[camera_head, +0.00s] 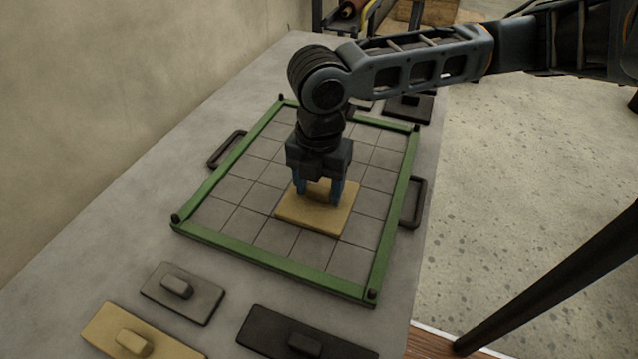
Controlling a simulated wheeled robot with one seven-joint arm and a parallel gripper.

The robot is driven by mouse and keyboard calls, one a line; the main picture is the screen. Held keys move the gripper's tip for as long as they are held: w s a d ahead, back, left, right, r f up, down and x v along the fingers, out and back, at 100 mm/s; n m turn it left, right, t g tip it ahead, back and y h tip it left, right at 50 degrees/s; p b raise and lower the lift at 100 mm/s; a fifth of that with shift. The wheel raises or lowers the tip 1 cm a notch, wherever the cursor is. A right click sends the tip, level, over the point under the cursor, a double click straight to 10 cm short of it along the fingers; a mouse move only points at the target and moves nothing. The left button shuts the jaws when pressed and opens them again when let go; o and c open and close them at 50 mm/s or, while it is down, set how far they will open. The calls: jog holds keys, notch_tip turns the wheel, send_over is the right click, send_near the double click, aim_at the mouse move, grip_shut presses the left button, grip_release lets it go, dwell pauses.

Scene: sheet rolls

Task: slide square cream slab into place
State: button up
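The square cream slab (312,213) lies flat on the gridded board (234,190) inside a green frame (268,264), right of the board's middle and towards its near side. My gripper (318,196) points down over the slab from above. Its two blue fingers stand apart on either side of the slab's raised middle part, which is mostly hidden behind them. I cannot tell whether the fingers touch that part.
On the grey table (228,283) in front of the frame lie a grey slab (205,297), a long cream slab (102,325) and a black slab (262,327), each with a knob. Dark pieces (410,108) lie beyond the frame. Dark handles (228,149) stick out at the frame's sides.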

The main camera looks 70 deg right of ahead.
jog(key=c, duration=1)
jog(key=shift+s+a, duration=0.1)
jog(key=shift+s, duration=0.05)
jog(key=shift+s+a+b, duration=0.3)
jog(key=shift+s+a, duration=2.95)
jog(key=shift+s, duration=0.05)
jog(key=o, duration=1.4)
jog(key=shift+c, duration=0.2)
